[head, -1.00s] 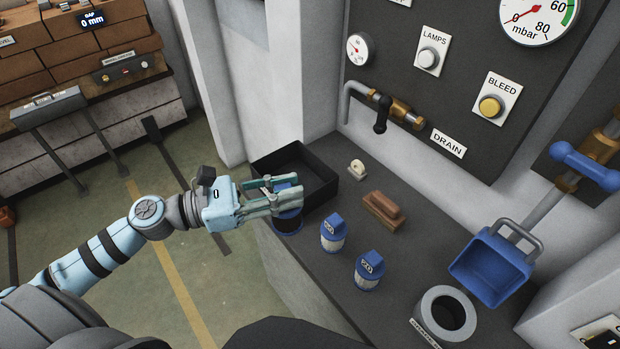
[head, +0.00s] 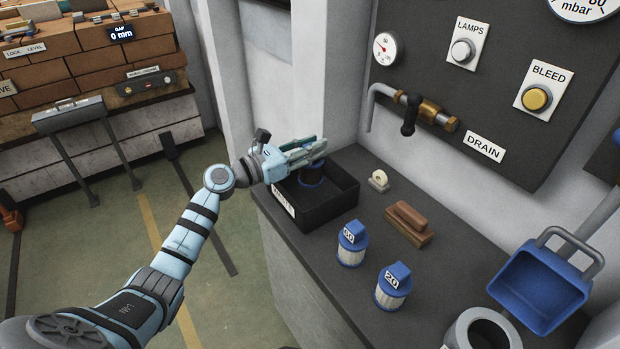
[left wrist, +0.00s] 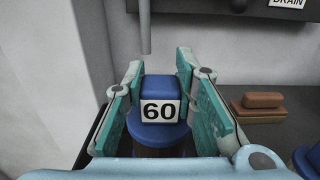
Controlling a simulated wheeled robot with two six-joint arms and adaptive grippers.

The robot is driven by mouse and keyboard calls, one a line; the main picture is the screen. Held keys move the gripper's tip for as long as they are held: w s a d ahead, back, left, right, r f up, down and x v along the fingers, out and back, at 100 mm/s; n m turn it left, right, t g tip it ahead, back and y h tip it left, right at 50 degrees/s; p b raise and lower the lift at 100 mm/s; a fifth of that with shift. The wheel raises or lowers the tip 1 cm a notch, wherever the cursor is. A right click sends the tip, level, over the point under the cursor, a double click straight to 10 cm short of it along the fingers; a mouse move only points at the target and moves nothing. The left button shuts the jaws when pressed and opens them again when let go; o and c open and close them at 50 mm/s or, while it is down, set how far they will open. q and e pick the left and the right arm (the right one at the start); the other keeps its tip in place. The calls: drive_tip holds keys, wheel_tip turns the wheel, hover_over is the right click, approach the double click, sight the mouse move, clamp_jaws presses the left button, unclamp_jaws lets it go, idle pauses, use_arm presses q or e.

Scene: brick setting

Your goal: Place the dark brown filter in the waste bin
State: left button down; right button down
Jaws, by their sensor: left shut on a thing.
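The dark brown filter (head: 311,180) has a blue cap marked 60, which fills the middle of the left wrist view (left wrist: 160,105). My left gripper (head: 306,152) is shut on its cap, with a green-padded finger on each side. The filter is upright, over or inside the open black waste bin (head: 318,215). I cannot tell whether its base touches the bin floor. In the left wrist view its dark body is mostly hidden below the cap. My right gripper is not in view.
Two blue-capped filters with pale bodies (head: 351,245) (head: 391,288) stand on the dark bench. A brown brush or block (head: 408,226), a small pale roll (head: 378,181) and a blue scoop-like container (head: 540,288) are to the right. A drain pipe (head: 370,105) sticks out behind the bin.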

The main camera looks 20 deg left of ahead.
sight(311, 165)
use_arm(q)
wheel_tip(311, 165, down, 6)
drive_tip(key=shift+r+b, duration=0.15)
drive_tip(key=shift+b, duration=0.8)
drive_tip(key=shift+w+f, duration=0.1)
drive_tip(key=shift+f, duration=0.1)
drive_tip(key=c, duration=1.3)
unclamp_jaws()
drive_tip(key=shift+r, duration=0.1)
drive_tip(key=shift+r, duration=0.15)
drive_tip(key=b+v, duration=0.1)
drive_tip(key=v, duration=1.1)
drive_tip(key=shift+d, duration=0.1)
